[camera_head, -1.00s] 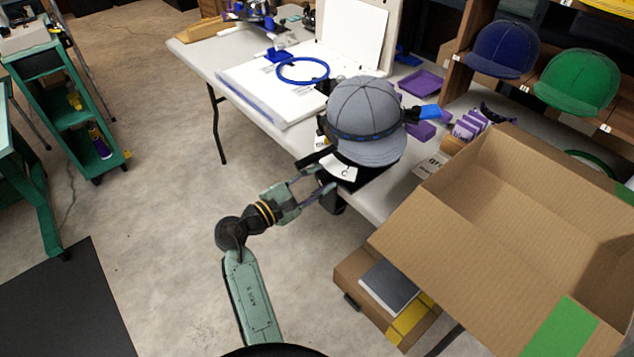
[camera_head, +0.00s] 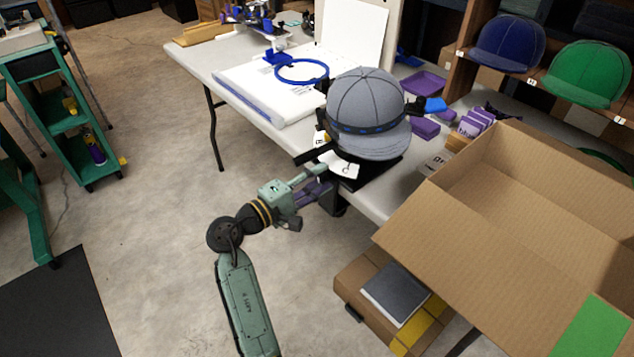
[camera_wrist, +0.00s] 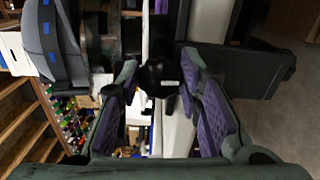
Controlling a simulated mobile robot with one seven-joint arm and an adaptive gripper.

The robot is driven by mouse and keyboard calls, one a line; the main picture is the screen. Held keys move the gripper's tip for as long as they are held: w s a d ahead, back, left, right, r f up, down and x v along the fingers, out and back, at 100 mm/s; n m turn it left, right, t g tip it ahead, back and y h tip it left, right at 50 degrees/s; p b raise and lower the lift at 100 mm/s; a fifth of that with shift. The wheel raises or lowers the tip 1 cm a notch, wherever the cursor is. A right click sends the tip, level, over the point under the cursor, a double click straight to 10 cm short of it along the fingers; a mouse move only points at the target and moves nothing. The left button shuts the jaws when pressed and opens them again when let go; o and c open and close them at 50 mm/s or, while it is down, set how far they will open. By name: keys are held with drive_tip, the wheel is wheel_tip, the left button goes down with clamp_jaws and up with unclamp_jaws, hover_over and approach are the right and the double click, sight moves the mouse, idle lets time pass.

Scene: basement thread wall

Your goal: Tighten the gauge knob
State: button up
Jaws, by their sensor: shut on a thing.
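The grey cap (camera_head: 366,105) sits on a dark clamp-like holder at the table's front edge, with a dark band around it. A white gauge card (camera_head: 340,165) with a dark marking lies below the brim. My gripper (camera_head: 322,180) reaches in under the card from the left. In the wrist view, the dark gauge knob (camera_wrist: 160,74) lies between my two purple-padded fingers (camera_wrist: 158,68), and the jaws are shut on it. In the head view the knob is hidden by the fingers and the holder. The cap also shows at the wrist view's left edge (camera_wrist: 48,45).
The white table (camera_head: 385,200) carries a blue hoop (camera_head: 302,72) and purple trays (camera_head: 424,84). A large open cardboard box (camera_head: 470,235) stands close on the right, with a smaller box (camera_head: 355,290) below. Open floor lies left of my arm.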

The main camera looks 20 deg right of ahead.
idle(0.3)
drive_tip(key=o, duration=1.2)
drive_tip(key=shift+c, duration=0.2)
drive_tip(key=v, duration=1.2)
